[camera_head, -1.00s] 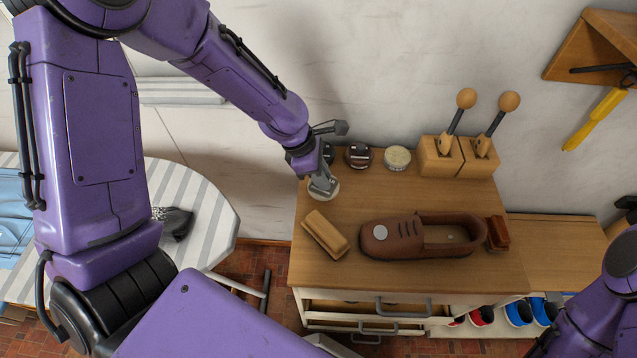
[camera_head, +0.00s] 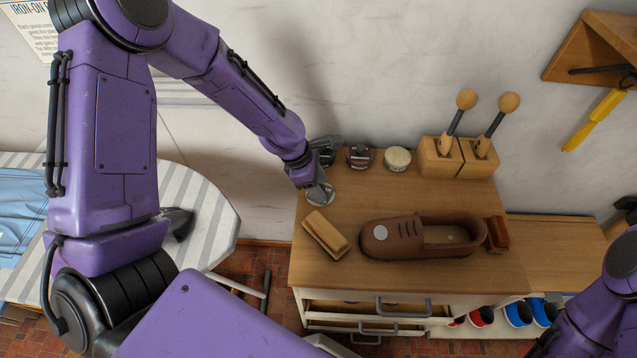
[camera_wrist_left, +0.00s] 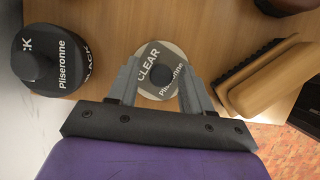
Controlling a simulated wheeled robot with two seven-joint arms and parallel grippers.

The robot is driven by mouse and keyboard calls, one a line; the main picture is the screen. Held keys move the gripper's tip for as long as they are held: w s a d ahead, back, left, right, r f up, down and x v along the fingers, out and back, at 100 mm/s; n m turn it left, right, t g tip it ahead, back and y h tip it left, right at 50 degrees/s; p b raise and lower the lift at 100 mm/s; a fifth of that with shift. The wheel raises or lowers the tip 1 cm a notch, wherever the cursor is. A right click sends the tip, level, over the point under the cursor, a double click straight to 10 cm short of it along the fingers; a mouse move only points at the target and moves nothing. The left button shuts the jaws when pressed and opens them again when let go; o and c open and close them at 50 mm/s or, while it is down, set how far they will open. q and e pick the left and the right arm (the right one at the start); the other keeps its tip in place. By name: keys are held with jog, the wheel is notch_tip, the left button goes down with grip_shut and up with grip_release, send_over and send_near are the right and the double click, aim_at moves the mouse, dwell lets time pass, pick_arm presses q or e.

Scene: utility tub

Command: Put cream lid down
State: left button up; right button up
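The cream lid (camera_head: 318,196) lies flat on the left part of the wooden top, partly hidden by my left gripper in the head view. In the left wrist view the round lid (camera_wrist_left: 170,61) has pale "CLEAR Pliseronne" lettering and a dark central knob. My left gripper (camera_wrist_left: 161,75) is over it, with its fingers apart on either side of the knob and a gap showing to each side. The open cream tin (camera_head: 397,158), with pale contents, stands at the back of the top. My right gripper is out of view; only its arm shows at lower right.
A dark tin (camera_head: 359,157) stands left of the cream tin, and a black-labelled tin (camera_wrist_left: 49,60) is close to my left gripper.

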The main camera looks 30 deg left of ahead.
pick_arm(q)
jog(key=shift+r, duration=0.35)
jog(key=p+v, duration=0.1)
jog(key=v, duration=1)
jog(key=shift+r, duration=0.35)
jog(key=shift+s, duration=0.1)
